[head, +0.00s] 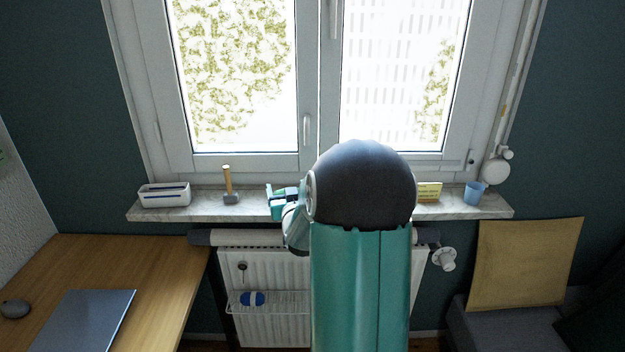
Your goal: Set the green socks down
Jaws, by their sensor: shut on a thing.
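My gripper (281,203) is at the windowsill (350,211), left of the dark round joint of my arm. It is small in the head view and partly hidden by my own arm links. It is shut on the green socks, but they are hard to tell apart from the teal parts of the gripper. I cannot tell whether they touch the sill.
On the sill stand a white box (164,195), a hammer (229,187), a yellow block (429,192) and a blue cup (475,193). Below, a blue-and-white bundle (252,299) lies on a wire shelf at the radiator (280,273). A desk (160,265) is at left.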

